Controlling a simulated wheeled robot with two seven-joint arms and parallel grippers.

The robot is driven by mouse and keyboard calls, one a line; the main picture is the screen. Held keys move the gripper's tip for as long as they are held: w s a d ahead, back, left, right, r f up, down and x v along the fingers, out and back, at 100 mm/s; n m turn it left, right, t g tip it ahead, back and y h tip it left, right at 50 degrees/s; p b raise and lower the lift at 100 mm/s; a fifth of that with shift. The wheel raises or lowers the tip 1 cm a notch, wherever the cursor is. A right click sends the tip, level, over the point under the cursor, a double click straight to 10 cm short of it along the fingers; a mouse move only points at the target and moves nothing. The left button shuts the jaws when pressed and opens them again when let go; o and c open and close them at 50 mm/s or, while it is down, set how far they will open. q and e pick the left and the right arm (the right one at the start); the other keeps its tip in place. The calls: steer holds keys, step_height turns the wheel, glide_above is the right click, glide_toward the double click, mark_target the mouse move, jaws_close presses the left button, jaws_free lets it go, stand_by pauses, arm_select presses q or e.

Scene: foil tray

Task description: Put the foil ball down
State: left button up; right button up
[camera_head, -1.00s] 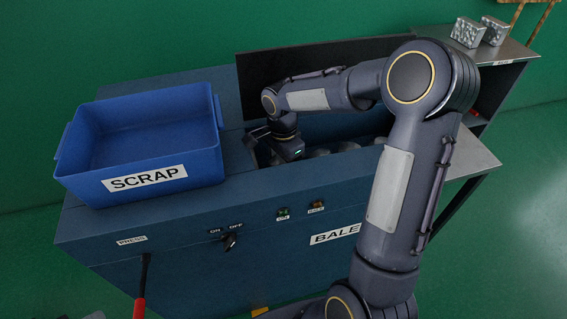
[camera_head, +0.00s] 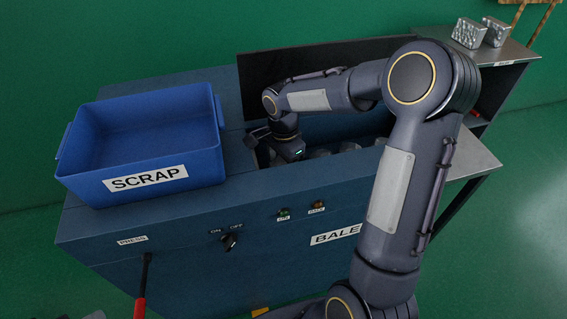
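My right arm reaches in from the lower right. Its gripper (camera_head: 264,152) points down into the open chamber of the blue baler (camera_head: 180,235), at the chamber's left end. The fingertips are mostly hidden by the chamber's front wall and the gripper body, so I cannot tell whether they are open or shut. Several silvery foil lumps lie in the chamber to the right of the gripper, one of them a foil ball (camera_head: 319,153). I cannot see whether another foil ball is between the fingers. My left gripper is not in view.
A blue SCRAP bin (camera_head: 140,184), seemingly empty, stands on the baler's left top. The dark lid (camera_head: 300,60) stands raised behind the chamber. A knob (camera_head: 229,241) and red-handled lever (camera_head: 140,307) are in front. Foil bales (camera_head: 468,33) sit on the right shelf.

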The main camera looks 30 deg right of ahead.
step_height(320, 180, up, 12)
steer(key=f, duration=0.1)
steer(key=s+r+n, duration=0.1)
steer(key=s+n, duration=0.1)
steer(key=s, duration=0.1)
steer(key=s+r+n+t+y, duration=0.1)
steer(key=s+n, duration=0.1)
steer(key=s, duration=0.2)
steer(key=s+a+r+n+t+p, duration=0.1)
steer(key=s+n, duration=0.1)
steer(key=s, duration=0.1)
steer(key=shift+s+a+r+y, duration=0.1)
steer(key=shift+s+r+y, duration=0.2)
steer(key=shift+r, duration=0.1)
steer(key=s+a+f+n+t+y, duration=0.1)
steer(key=s+a+n, duration=0.1)
steer(key=s+n, duration=0.2)
steer(key=s+a+f+n+t+y, duration=0.1)
steer(key=s+a+f+n+t, duration=0.1)
steer(key=s, duration=0.5)
steer(key=a+n, duration=0.1)
steer(key=n, duration=0.1)
steer(key=shift+s+f+n+t, duration=0.3)
steer(key=shift+s, duration=0.1)
step_height(320, 180, up, 4)
steer(key=p, duration=0.3)
steer(key=shift+f+p, duration=0.1)
steer(key=shift+p, duration=0.25)
